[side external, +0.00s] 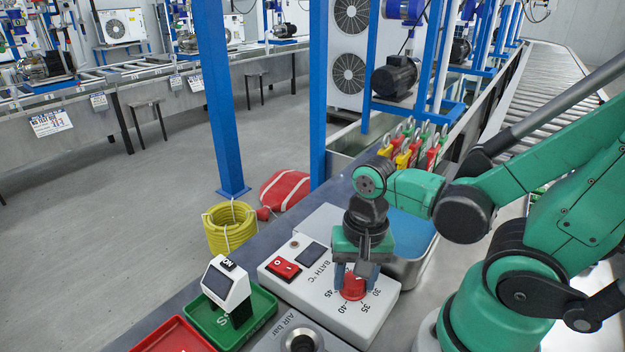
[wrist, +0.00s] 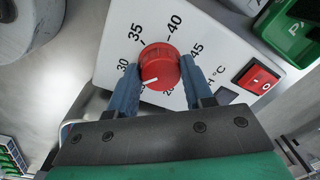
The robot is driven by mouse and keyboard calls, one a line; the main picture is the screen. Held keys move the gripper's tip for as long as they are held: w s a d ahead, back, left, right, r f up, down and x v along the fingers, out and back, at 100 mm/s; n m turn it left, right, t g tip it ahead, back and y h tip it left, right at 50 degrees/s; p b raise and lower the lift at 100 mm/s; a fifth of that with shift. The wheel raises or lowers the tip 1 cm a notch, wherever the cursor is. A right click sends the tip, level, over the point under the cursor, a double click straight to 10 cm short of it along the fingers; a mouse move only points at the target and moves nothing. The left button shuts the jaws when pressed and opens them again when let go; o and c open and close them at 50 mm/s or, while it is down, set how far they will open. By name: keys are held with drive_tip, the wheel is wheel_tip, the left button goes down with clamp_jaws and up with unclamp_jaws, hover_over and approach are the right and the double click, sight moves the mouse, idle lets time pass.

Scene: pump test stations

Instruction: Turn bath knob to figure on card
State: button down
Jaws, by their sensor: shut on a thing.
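The red bath knob (side external: 353,288) stands on the white box marked "BATH °C" (side external: 305,277), with 30, 35, 40 and 45 printed around it. In the wrist view the knob (wrist: 160,66) has a white line on its lower left, on the side away from 40 and below the 30 mark. My gripper (wrist: 160,72) is shut on the knob, one blue finger on each side. In the side view my gripper (side external: 353,276) points down over the knob and partly hides it. I cannot make out a card with the figure for this knob.
A red switch (side external: 284,269) and a dark display (side external: 307,253) sit on the same box. A white meter (side external: 226,284) stands in a green tray (side external: 262,305), left of the box. A box marked "AIR bar" (side external: 270,342) is in front. Several coloured padlocks (side external: 415,149) hang behind.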

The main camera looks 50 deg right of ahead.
sight(355, 280)
drive_tip(key=shift+m, duration=2)
drive_tip(key=shift+c, duration=1.7)
unclamp_jaws()
drive_tip(key=shift+s+r, duration=0.15)
drive_tip(key=shift+r, duration=2.65)
